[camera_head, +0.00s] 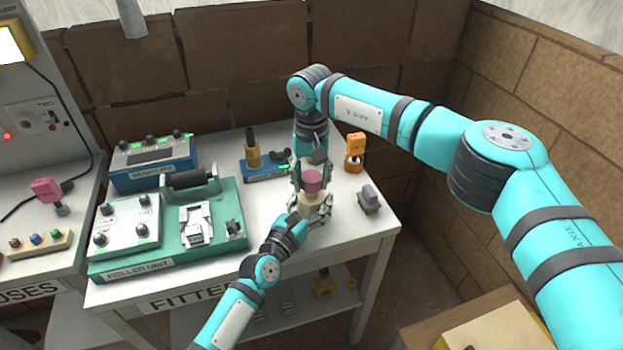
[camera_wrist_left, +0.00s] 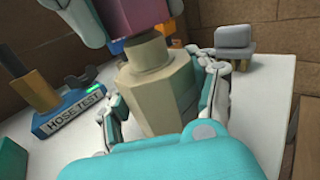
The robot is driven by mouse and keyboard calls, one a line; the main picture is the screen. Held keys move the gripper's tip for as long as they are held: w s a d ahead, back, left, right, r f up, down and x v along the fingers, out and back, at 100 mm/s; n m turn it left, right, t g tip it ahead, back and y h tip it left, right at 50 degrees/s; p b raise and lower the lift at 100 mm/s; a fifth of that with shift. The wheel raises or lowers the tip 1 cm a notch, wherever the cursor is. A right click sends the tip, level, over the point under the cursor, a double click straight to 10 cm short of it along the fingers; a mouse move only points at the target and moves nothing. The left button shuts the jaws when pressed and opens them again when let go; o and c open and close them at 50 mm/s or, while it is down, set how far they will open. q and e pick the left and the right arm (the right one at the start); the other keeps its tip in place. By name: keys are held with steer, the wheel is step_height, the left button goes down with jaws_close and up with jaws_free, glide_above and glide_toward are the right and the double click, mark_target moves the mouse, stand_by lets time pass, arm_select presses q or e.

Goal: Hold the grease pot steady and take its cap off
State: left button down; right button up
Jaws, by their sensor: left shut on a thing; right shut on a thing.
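The grease pot has a cream body (camera_head: 313,207) and a pink-mauve cap (camera_head: 312,182). It stands upright near the front right of the fitting table. My left gripper (camera_head: 313,214) is shut around the body. In the left wrist view, its fingers flank the faceted cream body (camera_wrist_left: 157,95). My right gripper (camera_head: 311,174) comes down from above and is shut on the cap. The cap (camera_wrist_left: 150,20) sits on the pot's round collar in the left wrist view, with no clear gap. The cap's top is out of that view.
A green roller unit (camera_head: 125,265) and a blue box (camera_head: 155,172) stand left. A blue hose test stand (camera_head: 268,171) is behind the pot. An orange piece (camera_head: 355,150) and a grey piece (camera_head: 369,199) are to the right. The table's front edge is close.

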mark_target(311, 177)
steer(key=shift+r, duration=0.1)
steer(key=shift+r, duration=1.9)
arm_select(q)
steer(key=shift+c, duration=1.2)
jaws_free()
